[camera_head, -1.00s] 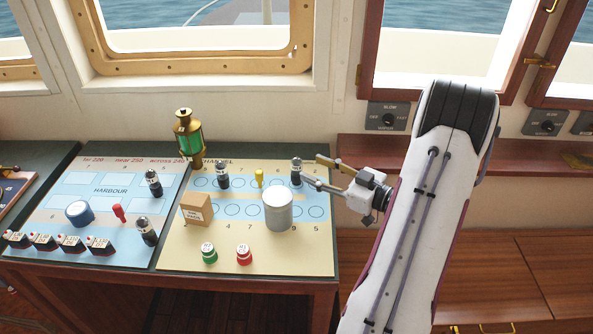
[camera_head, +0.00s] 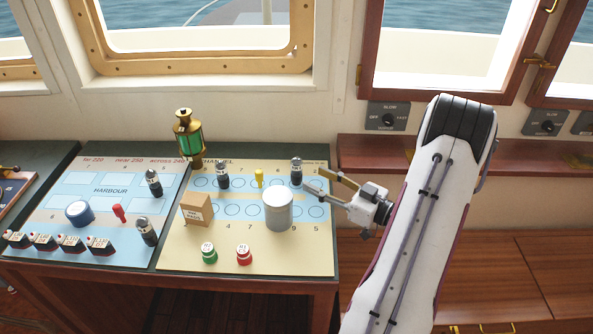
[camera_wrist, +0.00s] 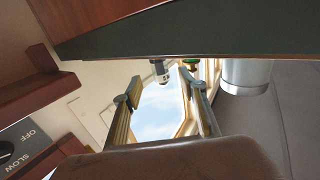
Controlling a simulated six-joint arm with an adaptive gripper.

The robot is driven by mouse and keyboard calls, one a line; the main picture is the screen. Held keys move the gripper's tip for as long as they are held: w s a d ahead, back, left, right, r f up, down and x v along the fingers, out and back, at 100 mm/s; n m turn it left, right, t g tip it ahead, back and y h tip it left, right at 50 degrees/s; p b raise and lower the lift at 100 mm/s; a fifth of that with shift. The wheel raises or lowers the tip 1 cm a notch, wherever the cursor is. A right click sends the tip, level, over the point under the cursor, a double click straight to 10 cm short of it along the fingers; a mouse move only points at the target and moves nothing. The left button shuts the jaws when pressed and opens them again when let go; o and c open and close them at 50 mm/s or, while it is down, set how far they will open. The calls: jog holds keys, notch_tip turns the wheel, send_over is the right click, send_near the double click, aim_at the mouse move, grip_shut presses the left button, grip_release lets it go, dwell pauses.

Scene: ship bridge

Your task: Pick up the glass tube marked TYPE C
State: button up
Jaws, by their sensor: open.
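A dark-topped glass tube (camera_head: 296,171) stands upright at the right end of the far row of circles on the channel board. Another glass tube (camera_head: 222,175) stands further left in that row. Two more tubes, (camera_head: 153,184) and (camera_head: 146,231), are on the harbour board. I cannot read a type mark on any of them. My gripper (camera_head: 314,180) is open and empty, just right of the right-hand tube and apart from it. In the wrist view, a tube (camera_wrist: 160,73) shows beyond and between the open fingers (camera_wrist: 158,92).
A grey cylinder (camera_head: 278,211) stands close in front of the right-hand tube; it also shows in the wrist view (camera_wrist: 246,76). A yellow peg (camera_head: 259,178), a brass lantern (camera_head: 189,137) and a cardboard box (camera_head: 196,209) stand to the left. Green (camera_head: 209,253) and red (camera_head: 244,254) pieces lie in front.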

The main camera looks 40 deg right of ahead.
aim_at(301, 181)
jog(key=shift+w+a, duration=0.1)
jog(key=shift+w, duration=0.55)
jog(key=shift+w+a, duration=0.2)
jog(key=shift+w, duration=1.1)
jog(key=shift+w+a, duration=0.2)
jog(key=shift+w, duration=1.05)
grip_shut()
